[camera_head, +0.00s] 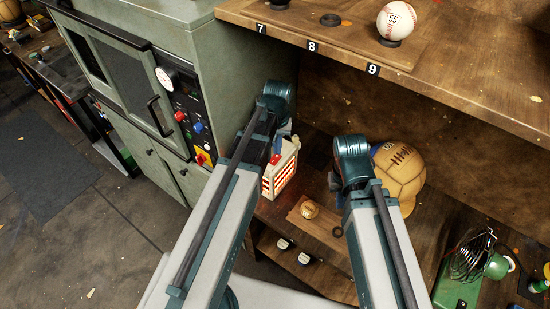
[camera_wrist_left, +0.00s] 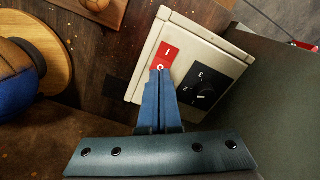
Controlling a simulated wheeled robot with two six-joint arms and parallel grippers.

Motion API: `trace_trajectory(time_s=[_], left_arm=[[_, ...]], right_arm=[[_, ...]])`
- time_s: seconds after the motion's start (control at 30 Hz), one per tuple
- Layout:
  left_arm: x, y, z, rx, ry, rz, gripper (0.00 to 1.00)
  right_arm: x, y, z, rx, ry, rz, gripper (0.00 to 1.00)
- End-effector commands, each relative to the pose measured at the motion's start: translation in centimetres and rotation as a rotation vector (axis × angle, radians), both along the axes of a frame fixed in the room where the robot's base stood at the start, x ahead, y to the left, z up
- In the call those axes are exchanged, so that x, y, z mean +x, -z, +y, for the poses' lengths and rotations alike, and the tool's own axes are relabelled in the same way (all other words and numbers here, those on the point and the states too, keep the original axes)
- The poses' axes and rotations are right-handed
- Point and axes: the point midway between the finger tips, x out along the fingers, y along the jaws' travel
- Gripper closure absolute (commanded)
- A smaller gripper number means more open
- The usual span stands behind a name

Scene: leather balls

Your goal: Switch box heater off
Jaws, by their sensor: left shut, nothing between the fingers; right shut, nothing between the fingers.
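The box heater (camera_head: 280,177) is a small cream box with glowing orange-red bars on its front, standing on the wooden bench. In the left wrist view its top (camera_wrist_left: 145,62) carries a red rocker switch (camera_wrist_left: 167,53) marked I and O, beside a black dial (camera_wrist_left: 205,88). My left gripper (camera_wrist_left: 161,74) is shut and empty, its blue fingertips at the O end of the switch. I cannot tell whether they touch it. In the head view those fingers are mostly behind the arm. My right gripper (camera_head: 335,181) is shut and empty, largely hidden behind its own arm, right of the heater.
A green oven cabinet (camera_head: 150,85) with knobs stands left of the heater. A wooden shelf (camera_head: 470,90) with a baseball (camera_head: 396,19) overhangs the bench. A large tan ball (camera_head: 398,170) sits right of my right arm. A small ball (camera_head: 309,210) lies on a board in front.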

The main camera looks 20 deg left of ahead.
Motion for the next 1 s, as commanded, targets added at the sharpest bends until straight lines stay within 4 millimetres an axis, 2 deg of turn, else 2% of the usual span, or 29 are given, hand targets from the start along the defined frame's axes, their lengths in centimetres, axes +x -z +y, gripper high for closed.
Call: trace_trajectory(time_s=[1.0], left_arm=[[0.0, 1.1, 0.0, 0.0, 0.0, 0.0, 1.0]], right_arm=[[0.0, 1.1, 0.0, 0.0, 0.0, 0.0, 1.0]])
